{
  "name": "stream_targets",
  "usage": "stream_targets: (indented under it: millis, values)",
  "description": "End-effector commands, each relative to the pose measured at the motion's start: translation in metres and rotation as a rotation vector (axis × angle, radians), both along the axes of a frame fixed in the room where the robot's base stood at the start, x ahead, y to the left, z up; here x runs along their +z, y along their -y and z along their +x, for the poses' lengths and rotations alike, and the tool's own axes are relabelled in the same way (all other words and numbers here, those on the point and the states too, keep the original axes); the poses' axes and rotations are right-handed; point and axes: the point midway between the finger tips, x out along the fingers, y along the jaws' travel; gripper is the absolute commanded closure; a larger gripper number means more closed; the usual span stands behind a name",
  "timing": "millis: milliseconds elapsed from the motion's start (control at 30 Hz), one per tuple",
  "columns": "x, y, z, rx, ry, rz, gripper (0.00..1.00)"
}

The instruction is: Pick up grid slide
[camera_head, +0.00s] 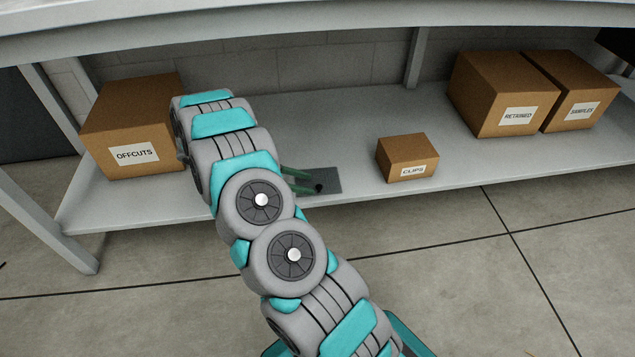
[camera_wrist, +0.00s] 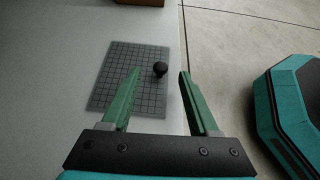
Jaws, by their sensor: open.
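The grid slide is a flat grey plate (camera_head: 330,175) with a black knob, lying on the lower shelf near its front edge. In the wrist view the plate (camera_wrist: 125,62) shows its dark grid lines, and the round black knob (camera_wrist: 160,70) stands at its right side. My gripper (camera_wrist: 159,73) is open, with its green fingers apart. The knob appears between the fingertips in that view, and the left finger covers part of the plate. In the head view my gripper (camera_head: 311,182) reaches over the plate's left part, and my arm hides what lies behind it. I cannot tell the fingertips' height above the plate.
A small CLIPS box (camera_head: 404,158) stands right of the plate. An OFFCUTS box (camera_head: 120,120) is at the left, partly behind my arm. RETAINED (camera_head: 490,100) and SAMPLES (camera_head: 565,95) boxes stand at the right. The shelf (camera_head: 350,140) is otherwise clear; the tabletop (camera_head: 300,18) overhangs it.

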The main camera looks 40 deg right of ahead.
Motion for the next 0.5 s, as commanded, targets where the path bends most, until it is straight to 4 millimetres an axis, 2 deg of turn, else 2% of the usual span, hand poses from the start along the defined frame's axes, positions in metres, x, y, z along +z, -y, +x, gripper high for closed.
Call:
stream_targets:
  millis: [100, 233, 500]
  values:
    - [-0.013, 0.012, -0.009, -0.002, 0.0, 0.001, 0.39]
    - [-0.02, 0.024, -0.016, -0.001, 0.001, 0.001, 0.39]
    - [-0.023, 0.029, -0.019, 0.001, 0.004, 0.001, 0.39]
